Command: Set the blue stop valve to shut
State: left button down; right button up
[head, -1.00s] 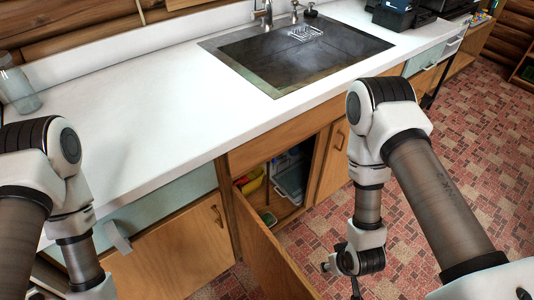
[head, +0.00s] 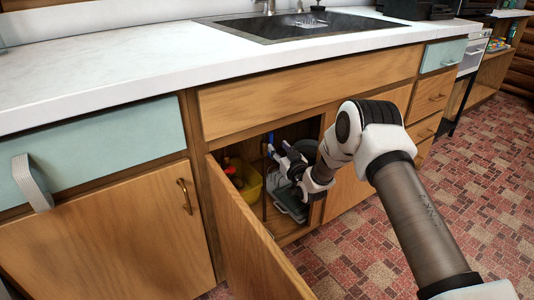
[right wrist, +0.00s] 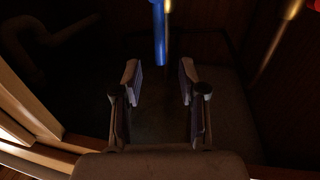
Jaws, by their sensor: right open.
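The blue stop valve's lever (right wrist: 159,34) shows at the top of the right wrist view, a long blue bar beside a thin brass-coloured pipe. Its upper end is cut off by the frame. In the head view a small blue piece (head: 271,139) shows inside the open cabinet. My right gripper (head: 279,149) is inside the cabinet opening, close to that piece. In the right wrist view its fingers (right wrist: 160,72) are apart and empty, with the lever's lower end between and ahead of the tips. Whether they touch it, I cannot tell. My left gripper is out of view.
The open cabinet door (head: 250,235) stands in front, left of my right arm. A yellow bin (head: 249,184) and a grey container (head: 290,205) sit in the cabinet. Another brass pipe (right wrist: 280,40) shows at right in the wrist view. The counter (head: 120,70) is above.

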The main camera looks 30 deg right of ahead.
aim_at(272, 140)
jog(key=w+b, duration=0.1)
jog(key=w, duration=0.2)
jog(key=w+b, duration=0.1)
jog(key=w, duration=0.2)
jog(key=shift+d+f, duration=0.15)
jog(key=shift+d, duration=0.05)
jog(key=shift+w, duration=0.5)
jog(key=shift+r, duration=0.2)
grip_shut()
